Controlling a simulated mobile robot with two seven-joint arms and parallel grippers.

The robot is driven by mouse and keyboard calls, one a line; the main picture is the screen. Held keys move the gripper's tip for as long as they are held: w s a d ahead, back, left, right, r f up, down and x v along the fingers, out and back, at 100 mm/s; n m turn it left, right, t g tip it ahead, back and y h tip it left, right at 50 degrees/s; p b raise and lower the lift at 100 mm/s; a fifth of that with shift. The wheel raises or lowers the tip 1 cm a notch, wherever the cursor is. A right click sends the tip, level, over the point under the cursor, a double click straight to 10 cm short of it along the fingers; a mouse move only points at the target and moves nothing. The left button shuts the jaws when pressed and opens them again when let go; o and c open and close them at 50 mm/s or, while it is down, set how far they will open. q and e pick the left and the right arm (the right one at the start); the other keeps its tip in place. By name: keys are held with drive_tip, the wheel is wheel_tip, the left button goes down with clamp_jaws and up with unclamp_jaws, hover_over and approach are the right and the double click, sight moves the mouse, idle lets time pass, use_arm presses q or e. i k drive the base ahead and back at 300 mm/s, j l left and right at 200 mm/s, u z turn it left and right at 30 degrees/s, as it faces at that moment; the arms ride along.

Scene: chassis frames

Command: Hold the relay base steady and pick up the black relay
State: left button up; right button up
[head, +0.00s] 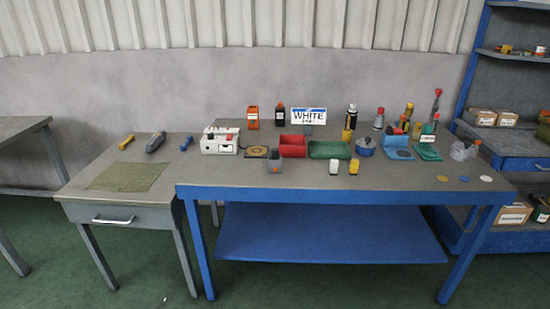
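Neither of my grippers is in the head view. Many small items stand on a blue-framed workbench (300,186), and at this distance I cannot tell for sure which are the relay base and the black relay. A small black item (280,116) stands upright at the back, beside an orange one (253,117).
A red bin (293,146) and a green bin (329,150) stand mid-bench, near a "WHITE" sign (309,116). A lower side table (78,189) with a green mat (128,177) adjoins at left. Blue shelving (470,75) stands at right. The bench's front strip is mostly clear.

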sight(275, 151)
drive_tip(key=i+j+z, duration=0.1)
drive_tip(key=z, duration=0.25)
drive_tip(key=j+z, duration=0.2)
drive_tip(key=z, duration=0.15)
drive_tip(key=i+j+z, duration=0.15)
drive_tip(key=j, duration=0.3)
drive_tip(key=j+z, duration=0.2)
drive_tip(key=j, duration=0.25)
drive_tip(key=i+j+z, duration=0.1)
drive_tip(key=j, duration=0.85)
